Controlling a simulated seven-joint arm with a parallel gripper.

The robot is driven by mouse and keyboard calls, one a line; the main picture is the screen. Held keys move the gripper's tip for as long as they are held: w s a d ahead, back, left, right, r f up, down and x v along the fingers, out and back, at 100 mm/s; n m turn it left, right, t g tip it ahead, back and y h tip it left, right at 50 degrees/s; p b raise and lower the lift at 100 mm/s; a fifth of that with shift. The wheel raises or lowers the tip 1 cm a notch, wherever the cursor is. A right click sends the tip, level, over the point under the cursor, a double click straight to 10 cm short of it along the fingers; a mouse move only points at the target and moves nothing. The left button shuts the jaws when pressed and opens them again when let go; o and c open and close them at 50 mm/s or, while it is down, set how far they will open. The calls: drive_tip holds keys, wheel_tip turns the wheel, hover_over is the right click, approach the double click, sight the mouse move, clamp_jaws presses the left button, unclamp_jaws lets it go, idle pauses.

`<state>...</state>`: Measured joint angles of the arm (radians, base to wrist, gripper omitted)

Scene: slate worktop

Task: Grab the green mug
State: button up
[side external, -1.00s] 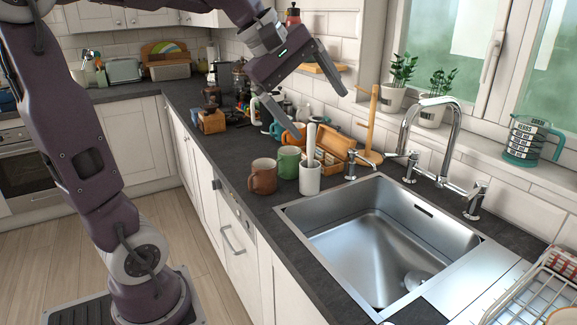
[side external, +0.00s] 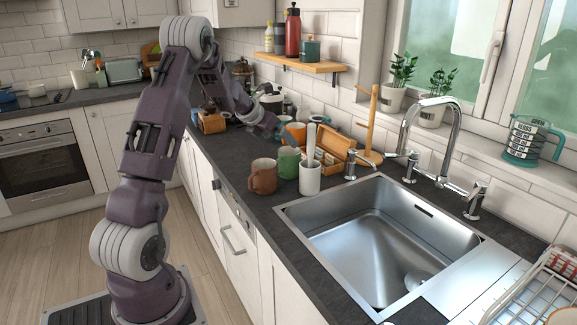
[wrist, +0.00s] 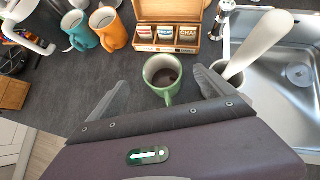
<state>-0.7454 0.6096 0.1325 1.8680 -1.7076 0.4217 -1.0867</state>
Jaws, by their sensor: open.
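The green mug (side external: 289,162) stands upright on the dark worktop, between a brown mug (side external: 263,177) and a white utensil holder (side external: 310,178). In the wrist view the green mug (wrist: 163,76) has dark contents, and its handle points toward my gripper. My gripper (wrist: 160,87) is open, with one finger on each side of the mug in that view; I cannot tell whether it is lowered around it. In the side view my gripper (side external: 285,130) is just behind and above the mug, with its fingertips partly hard to make out.
The white holder (wrist: 233,75) with a pale utensil stands close to the right finger. A wooden tea box (wrist: 167,35) is just beyond the mug. Orange (wrist: 108,28) and teal (wrist: 77,30) mugs stand at upper left. The sink (side external: 380,245) lies to the right.

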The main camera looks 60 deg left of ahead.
sight(289, 153)
wheel_tip(289, 153, down, 3)
drive_tip(key=shift+w+r, duration=0.1)
drive_tip(key=shift+r, duration=0.05)
drive_tip(key=x, duration=0.7)
drive_tip(key=shift+d, duration=0.1)
drive_tip(key=c, duration=1.9)
